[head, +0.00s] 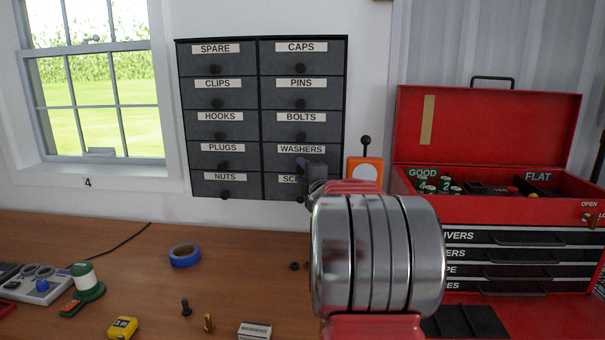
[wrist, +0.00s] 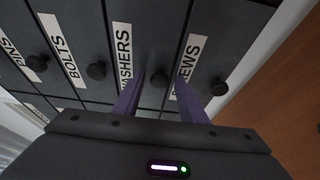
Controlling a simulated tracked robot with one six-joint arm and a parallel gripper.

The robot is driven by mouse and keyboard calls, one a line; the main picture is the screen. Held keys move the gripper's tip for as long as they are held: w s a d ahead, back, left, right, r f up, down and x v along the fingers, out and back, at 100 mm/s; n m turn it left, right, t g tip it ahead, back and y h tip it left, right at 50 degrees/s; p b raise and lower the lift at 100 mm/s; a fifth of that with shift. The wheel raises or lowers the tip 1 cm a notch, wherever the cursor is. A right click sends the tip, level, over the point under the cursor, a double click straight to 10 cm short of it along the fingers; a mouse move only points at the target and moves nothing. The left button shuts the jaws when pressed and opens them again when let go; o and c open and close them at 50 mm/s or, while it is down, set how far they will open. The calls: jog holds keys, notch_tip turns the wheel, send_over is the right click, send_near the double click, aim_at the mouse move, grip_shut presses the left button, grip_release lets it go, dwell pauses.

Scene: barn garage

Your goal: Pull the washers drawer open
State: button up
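The washers drawer (head: 278,161) is in the right column of a dark drawer cabinet, between the bolts and screws drawers. Its front looks flush with its neighbours. In the head view my gripper (head: 304,164) reaches its right part, and my arm hides part of the screws drawer (head: 274,188). In the wrist view the washers drawer's round black knob (wrist: 159,78) shows between the tips of my two purple fingers. The fingers are apart, one on each side of the knob, with a gap visible. I cannot tell whether either finger touches it.
A red toolbox (head: 486,121) with its lid up stands to the right. An orange box (head: 365,170) with a black lever is close beside my gripper. Blue tape (head: 184,255), bolts and a yellow tape measure (head: 122,327) lie on the wooden bench (head: 230,285).

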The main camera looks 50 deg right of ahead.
jog(key=shift+c, duration=0.4)
jog(key=shift+f, duration=0.1)
grip_shut()
